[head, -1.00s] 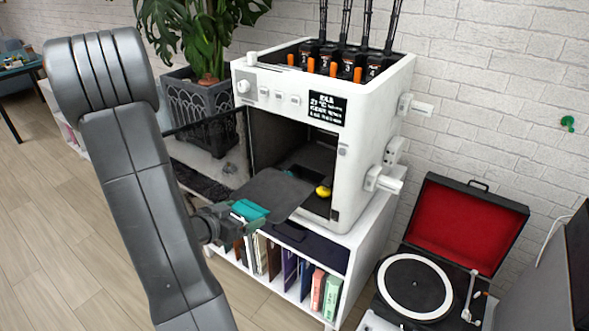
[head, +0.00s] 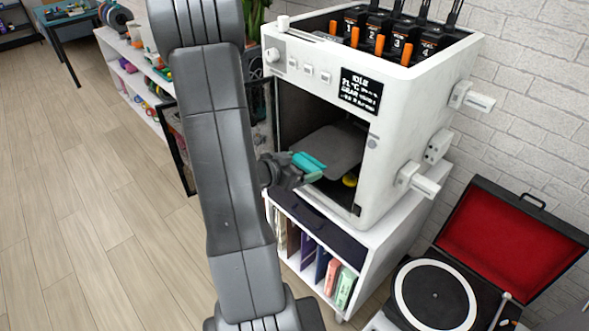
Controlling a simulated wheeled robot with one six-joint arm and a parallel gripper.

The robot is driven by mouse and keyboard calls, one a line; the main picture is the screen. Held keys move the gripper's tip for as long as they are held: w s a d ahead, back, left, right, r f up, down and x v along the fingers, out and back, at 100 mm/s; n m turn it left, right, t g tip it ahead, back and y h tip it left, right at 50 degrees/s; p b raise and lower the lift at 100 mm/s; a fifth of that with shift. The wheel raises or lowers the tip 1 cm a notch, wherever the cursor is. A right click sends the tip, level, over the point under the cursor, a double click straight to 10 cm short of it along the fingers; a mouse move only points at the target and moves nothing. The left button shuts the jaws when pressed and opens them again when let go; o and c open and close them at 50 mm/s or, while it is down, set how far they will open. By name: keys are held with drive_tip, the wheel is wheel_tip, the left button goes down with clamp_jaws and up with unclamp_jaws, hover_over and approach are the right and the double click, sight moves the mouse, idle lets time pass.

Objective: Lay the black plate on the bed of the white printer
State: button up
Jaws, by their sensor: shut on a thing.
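The white printer (head: 400,135) stands on a low white cabinet with its front opening uncovered. The black plate (head: 334,150) is dark grey and flat, and it reaches through the opening into the chamber. My gripper (head: 308,166) is shut on the plate's near edge, at the front of the opening. Teal pads show at the grip. The printer's bed is mostly hidden under and behind the plate, so I cannot tell whether the plate touches it. A yellow object (head: 350,180) shows inside the chamber, just below the plate's right side.
The printer's glass door (head: 262,130) stands open at the left, partly behind my arm. The white cabinet (head: 375,245) holds several books. A record player (head: 437,292) with a red-lined lid is at the lower right. Open floor (head: 90,220) lies left.

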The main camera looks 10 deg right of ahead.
sight(331, 149)
drive_tip(key=shift+w+d+b, duration=0.1)
drive_tip(key=shift+w+d, duration=0.75)
drive_tip(key=shift+d, duration=0.65)
drive_tip(key=shift+w+d+b, duration=0.15)
drive_tip(key=shift+w+d, duration=0.75)
drive_tip(key=shift+d, duration=0.55)
drive_tip(key=shift+w+d+b, duration=0.1)
drive_tip(key=shift+w+d, duration=0.75)
drive_tip(key=shift+d, duration=0.65)
drive_tip(key=shift+w+d+f, duration=0.1)
drive_tip(key=shift+d+f, duration=0.05)
drive_tip(key=shift+f, duration=0.1)
drive_tip(key=shift+f+b, duration=1.2)
drive_tip(key=shift+f, duration=0.3)
drive_tip(key=o, duration=0.8)
drive_tip(key=shift+c, duration=0.2)
drive_tip(key=shift+f, duration=0.2)
drive_tip(key=shift+f+b, duration=0.35)
drive_tip(key=shift+f, duration=0.1)
